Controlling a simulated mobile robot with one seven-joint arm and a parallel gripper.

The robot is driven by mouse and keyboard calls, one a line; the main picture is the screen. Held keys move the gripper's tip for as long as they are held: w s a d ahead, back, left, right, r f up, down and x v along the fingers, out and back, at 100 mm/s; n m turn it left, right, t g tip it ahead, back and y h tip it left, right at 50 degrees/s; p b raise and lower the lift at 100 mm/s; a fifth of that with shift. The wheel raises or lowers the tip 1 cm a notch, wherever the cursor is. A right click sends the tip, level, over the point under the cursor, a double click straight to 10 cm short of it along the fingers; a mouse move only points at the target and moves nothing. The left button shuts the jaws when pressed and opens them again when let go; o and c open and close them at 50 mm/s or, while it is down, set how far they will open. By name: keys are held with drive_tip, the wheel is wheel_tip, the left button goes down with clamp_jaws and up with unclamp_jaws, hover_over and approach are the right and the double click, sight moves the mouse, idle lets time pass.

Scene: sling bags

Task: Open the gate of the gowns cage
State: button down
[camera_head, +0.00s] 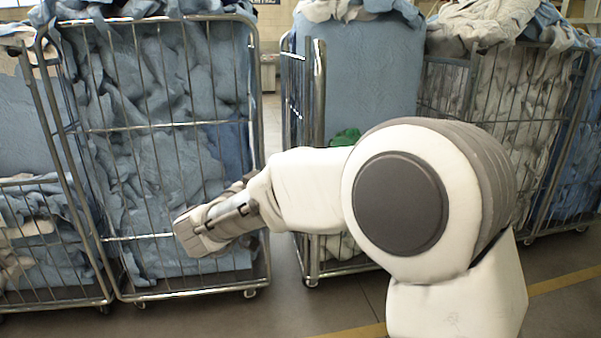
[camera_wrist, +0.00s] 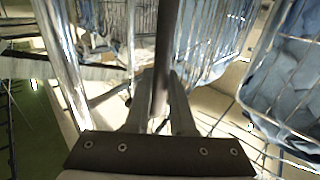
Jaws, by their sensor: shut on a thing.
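No label naming the gowns cage can be read. A middle cage (camera_head: 285,85) holds a smooth blue load (camera_head: 365,80); no bars show across its upper front. Upright bars (camera_head: 318,95) stand close together at its left, like a gate seen nearly edge-on. My arm covers much of its lower part. In the wrist view my gripper (camera_wrist: 160,108) is closed around a dark upright bar (camera_wrist: 166,45); I cannot tell for sure which cage part this is. In the head view the fingertips are hidden.
A wire cage (camera_head: 258,110) full of crumpled blue cloth stands left of the middle cage, behind my wrist. Another cage (camera_head: 22,90) is at the far left. A cage of pale cloth (camera_head: 470,85) stands at the right. Floor with a yellow line (camera_head: 560,283) is open at the front right.

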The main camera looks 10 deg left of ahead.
idle(0.4)
drive_tip(key=c, duration=0.8)
unclamp_jaws()
drive_tip(key=shift+o, duration=0.2)
drive_tip(key=shift+a, duration=0.1)
drive_tip(key=p+v, duration=0.1)
drive_tip(key=v, duration=1.6)
drive_tip(key=shift+p, duration=0.3)
drive_tip(key=shift+s, duration=0.15)
